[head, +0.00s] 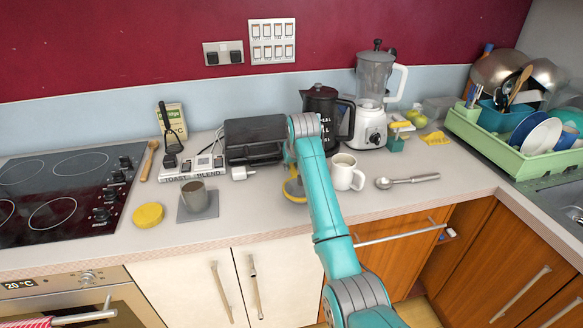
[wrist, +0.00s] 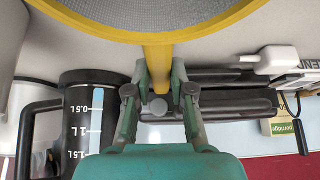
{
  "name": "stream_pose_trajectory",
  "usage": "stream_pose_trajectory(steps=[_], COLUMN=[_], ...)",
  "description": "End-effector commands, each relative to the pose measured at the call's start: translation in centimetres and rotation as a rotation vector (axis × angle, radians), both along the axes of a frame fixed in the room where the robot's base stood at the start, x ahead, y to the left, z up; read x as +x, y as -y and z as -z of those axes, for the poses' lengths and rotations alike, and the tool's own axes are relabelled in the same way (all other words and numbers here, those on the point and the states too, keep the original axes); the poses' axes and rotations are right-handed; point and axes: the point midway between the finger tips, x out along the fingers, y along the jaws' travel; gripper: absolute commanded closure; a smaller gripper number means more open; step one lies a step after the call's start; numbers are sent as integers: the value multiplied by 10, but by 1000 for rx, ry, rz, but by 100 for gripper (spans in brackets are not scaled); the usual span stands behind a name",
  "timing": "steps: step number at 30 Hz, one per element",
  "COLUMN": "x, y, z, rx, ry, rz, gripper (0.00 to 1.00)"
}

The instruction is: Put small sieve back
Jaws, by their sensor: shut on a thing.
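The small sieve is yellow with a grey mesh (wrist: 150,15). In the wrist view its yellow rim spans the top of the picture. My gripper (wrist: 158,85) is shut on the sieve's yellow handle, with one finger on each side. In the head view part of the yellow sieve (head: 294,190) shows beside my arm, over the counter in front of the dark grill. The rest of it and my gripper are largely hidden there by my teal arm. Whether the sieve touches the counter I cannot tell. The green dish rack (head: 490,149) stands at the far right.
A white mug (head: 346,173) and a metal scoop (head: 408,181) lie right of my arm. The black kettle (head: 323,115), blender (head: 374,90) and dark grill (head: 254,138) stand behind. Left are a grey cup (head: 194,194) and a yellow disc (head: 148,215). The rack holds plates and bowls.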

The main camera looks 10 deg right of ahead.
Motion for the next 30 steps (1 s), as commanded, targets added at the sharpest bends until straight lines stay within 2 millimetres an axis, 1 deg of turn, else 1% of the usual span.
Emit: stream_pose_trajectory(steps=[2, 3, 6, 18, 19, 20, 21, 22, 30], x=[10, 9, 8, 8, 8, 8, 8, 8, 8], y=[0, 0, 0, 0, 0, 0, 0, 0, 0], z=[-1, 6, 14, 17, 18, 18, 18, 18, 17], rx=[0, 0, 0, 0, 0, 0, 0, 0, 0], ry=[0, -3, -2, 0, 0, 0, 0, 0, 0], rz=[0, 0, 0, 0, 0, 0, 0, 0, 0], gripper=[100, 100, 100, 100, 75, 68, 58, 53, 53])
